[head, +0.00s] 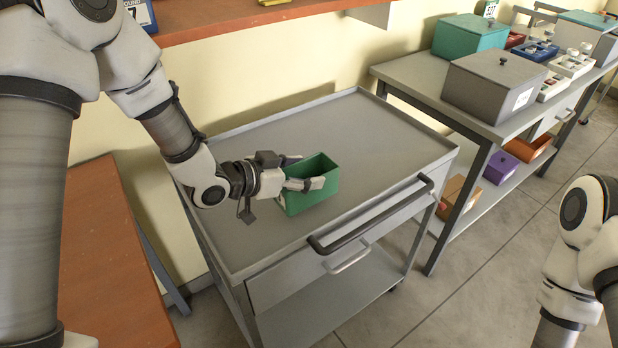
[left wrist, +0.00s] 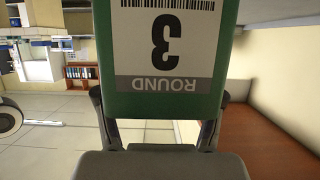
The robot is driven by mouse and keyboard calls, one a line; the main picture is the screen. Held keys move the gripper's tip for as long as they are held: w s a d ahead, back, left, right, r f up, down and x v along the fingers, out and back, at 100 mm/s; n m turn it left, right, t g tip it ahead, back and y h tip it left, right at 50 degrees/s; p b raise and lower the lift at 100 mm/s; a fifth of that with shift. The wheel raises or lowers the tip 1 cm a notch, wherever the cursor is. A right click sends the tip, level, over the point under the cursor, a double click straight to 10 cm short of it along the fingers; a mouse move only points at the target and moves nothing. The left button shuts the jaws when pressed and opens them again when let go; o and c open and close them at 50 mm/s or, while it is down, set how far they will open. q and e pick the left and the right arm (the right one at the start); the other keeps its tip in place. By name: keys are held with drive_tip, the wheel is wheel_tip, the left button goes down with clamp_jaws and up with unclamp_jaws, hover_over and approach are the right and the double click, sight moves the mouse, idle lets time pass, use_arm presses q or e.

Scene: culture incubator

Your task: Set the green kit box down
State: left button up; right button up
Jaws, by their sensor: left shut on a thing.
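The green kit box (head: 312,190) is open-topped and is at the middle of the grey cart's top (head: 350,135). My left gripper (head: 304,172) reaches in from the left and is shut on the box, with its fingers at the box's walls. I cannot tell whether the box's base touches the cart top. In the left wrist view the green box (left wrist: 228,50) fills the upper middle, and its white label with a barcode, "3" and "ROUND" appears upside down. My right gripper is not in view; only part of my right arm shows at the right edge.
The cart has a raised rim and a black handle (head: 372,216) at its front. The cart top around the box is clear. A grey table (head: 420,85) on the right holds a grey lidded box (head: 494,84), a teal box (head: 470,36) and small trays. A brown shelf (head: 215,18) runs above the cart.

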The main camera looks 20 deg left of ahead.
sight(309, 175)
use_arm(q)
drive_tip(key=w, duration=0.3)
drive_tip(key=shift+w+f, duration=0.35)
drive_tip(key=shift+w, duration=0.05)
wheel_tip(309, 175, down, 4)
drive_tip(key=b, duration=0.3)
drive_tip(key=shift+r+b, duration=0.15)
drive_tip(key=shift+b, duration=0.2)
drive_tip(key=shift+w+r, duration=0.1)
drive_tip(key=o, duration=1.3)
